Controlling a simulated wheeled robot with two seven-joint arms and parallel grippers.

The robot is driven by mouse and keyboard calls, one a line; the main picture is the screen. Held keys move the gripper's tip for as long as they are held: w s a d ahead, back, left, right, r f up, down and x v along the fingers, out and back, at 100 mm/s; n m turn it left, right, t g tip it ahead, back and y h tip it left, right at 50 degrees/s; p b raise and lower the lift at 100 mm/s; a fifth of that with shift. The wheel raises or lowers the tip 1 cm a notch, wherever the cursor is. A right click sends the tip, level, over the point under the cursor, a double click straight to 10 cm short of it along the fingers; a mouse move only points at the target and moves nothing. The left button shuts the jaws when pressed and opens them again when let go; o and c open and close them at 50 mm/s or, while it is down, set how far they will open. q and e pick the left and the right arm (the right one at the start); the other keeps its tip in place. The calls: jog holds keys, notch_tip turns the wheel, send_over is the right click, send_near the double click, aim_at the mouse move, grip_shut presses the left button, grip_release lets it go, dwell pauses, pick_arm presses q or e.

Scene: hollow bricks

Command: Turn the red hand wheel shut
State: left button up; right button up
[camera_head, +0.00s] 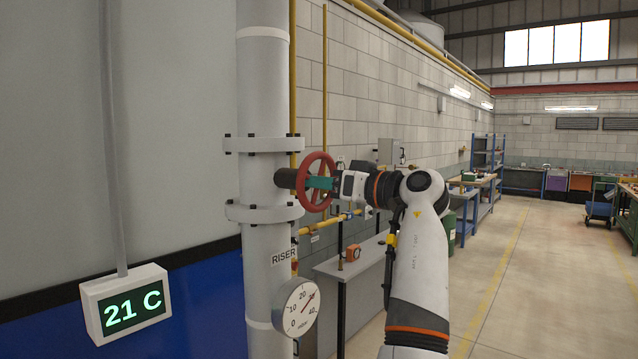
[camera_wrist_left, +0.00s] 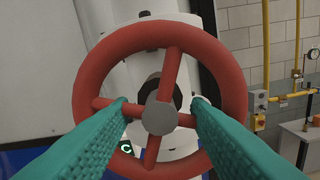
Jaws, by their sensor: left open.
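The red hand wheel (camera_head: 301,187) stands upright on a dark stem at the side of the grey riser pipe (camera_head: 265,180). My left gripper (camera_head: 309,182) is at the wheel's face, its teal fingers pointing at the pipe. In the left wrist view the wheel (camera_wrist_left: 158,38) faces me, with a grey hub (camera_wrist_left: 159,118) and red spokes. My left gripper (camera_wrist_left: 160,102) is open there, one fingertip on each side of the hub, inside the rim. The fingers overlap the side spokes; I cannot tell whether they touch. My right gripper is not in view.
A pressure gauge (camera_head: 297,307) sits on the pipe below the wheel. A display reading 21 C (camera_head: 126,303) hangs at the left. A grey bench (camera_head: 365,262) and yellow pipes line the block wall behind.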

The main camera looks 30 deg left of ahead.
pick_arm(q)
jog(key=shift+d, duration=0.3)
jog(key=shift+c, duration=1.2)
grip_shut()
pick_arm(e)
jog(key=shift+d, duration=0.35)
